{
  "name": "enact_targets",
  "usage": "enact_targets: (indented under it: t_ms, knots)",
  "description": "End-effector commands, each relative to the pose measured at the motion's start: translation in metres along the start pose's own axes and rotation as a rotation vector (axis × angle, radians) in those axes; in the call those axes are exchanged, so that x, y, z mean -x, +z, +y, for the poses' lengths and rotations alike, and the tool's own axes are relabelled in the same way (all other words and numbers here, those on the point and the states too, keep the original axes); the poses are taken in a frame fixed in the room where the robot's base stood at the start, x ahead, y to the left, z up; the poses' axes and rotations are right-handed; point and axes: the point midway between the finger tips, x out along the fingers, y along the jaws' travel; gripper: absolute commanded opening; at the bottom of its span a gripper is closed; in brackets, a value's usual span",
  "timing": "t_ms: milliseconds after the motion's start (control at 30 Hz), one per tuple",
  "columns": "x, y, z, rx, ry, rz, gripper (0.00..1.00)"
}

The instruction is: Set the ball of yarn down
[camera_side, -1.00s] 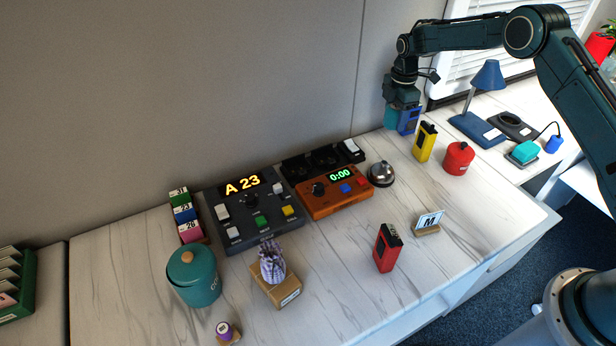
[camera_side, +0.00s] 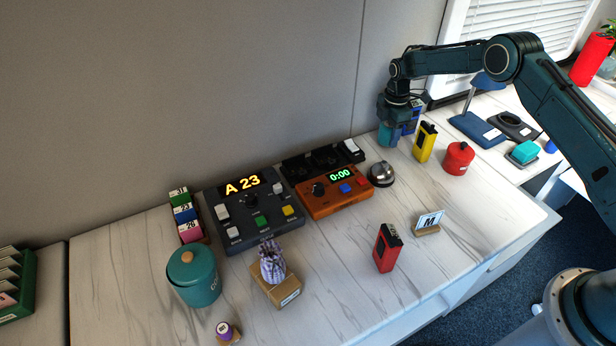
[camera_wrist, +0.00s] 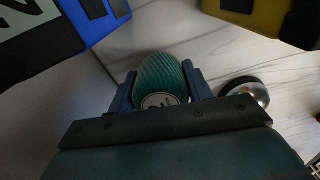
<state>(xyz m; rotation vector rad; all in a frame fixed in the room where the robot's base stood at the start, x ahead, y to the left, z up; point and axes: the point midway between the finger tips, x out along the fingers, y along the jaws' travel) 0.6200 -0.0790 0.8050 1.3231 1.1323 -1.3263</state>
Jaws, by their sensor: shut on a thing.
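The ball of yarn (camera_wrist: 160,77) is teal with wound ridges and a round pale label. In the wrist view it sits between the two fingers of my gripper (camera_wrist: 162,92), which is shut on it. In the side view the teal yarn (camera_side: 386,134) shows under my gripper (camera_side: 390,128), low by the wall at the back right of the desk. I cannot tell whether the yarn touches the desk. A blue box-shaped thing (camera_side: 411,120) stands close behind and to the right of it, partly hidden by my gripper.
A yellow device (camera_side: 425,142) and a red canister (camera_side: 458,158) stand to the right. A silver bell (camera_side: 381,174) is in front, near the orange timer box (camera_side: 335,197). A red device (camera_side: 387,248) stands farther forward. Bare desk (camera_side: 345,255) lies at the front middle.

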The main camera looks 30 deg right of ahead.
Motion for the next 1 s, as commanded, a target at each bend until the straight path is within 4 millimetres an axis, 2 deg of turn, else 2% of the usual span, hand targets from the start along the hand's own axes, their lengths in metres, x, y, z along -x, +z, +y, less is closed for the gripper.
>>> enact_targets:
  t_ms: [567, 600, 700, 1000]
  knots:
    - [-0.0078, -0.0005, 0.0038, 0.001, 0.002, -0.001, 0.28]
    - [-0.0077, -0.0005, 0.0039, 0.001, 0.002, -0.001, 0.56]
    - [-0.0076, -0.0004, 0.0038, 0.000, 0.002, -0.001, 0.72]
    - [-0.0071, -0.0004, 0.0038, 0.000, 0.002, -0.001, 0.72]
